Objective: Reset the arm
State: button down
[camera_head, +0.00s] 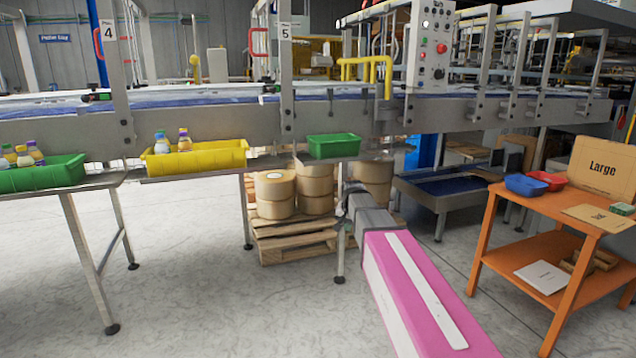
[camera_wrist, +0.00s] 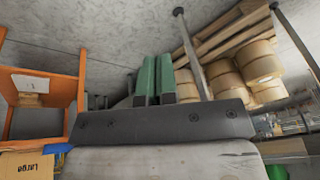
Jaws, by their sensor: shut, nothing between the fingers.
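My arm, with its pink and white cover, reaches forward from the bottom of the head view towards the conveyor line. My gripper (camera_head: 347,192) is at its far end, small and partly hidden by the wrist, in front of the pallet of rolls. In the wrist view my gripper (camera_wrist: 157,76) shows two green fingers close together, shut, with nothing held. They point out over the grey floor, clear of any object.
A green bin (camera_head: 334,145), a yellow bin (camera_head: 205,160) with bottles and another green bin (camera_head: 42,177) sit along the conveyor (camera_head: 200,122). A pallet (camera_head: 300,240) with tan rolls stands below. An orange table (camera_head: 590,232) stands right. Floor at left is open.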

jog(key=s+d+f+n+g, duration=0.1)
jog(key=s+d+f, duration=0.2)
jog(key=s+f, duration=0.5)
jog(key=s+d+f+n+g, duration=0.2)
jog(key=s+d+f, duration=0.2)
jog(key=s+f, duration=0.5)
jog(key=s, duration=0.8)
jog(key=shift+s+d+f+n+g, duration=0.2)
jog(key=shift+s+n+g, duration=0.05)
jog(key=shift+n+g, duration=0.05)
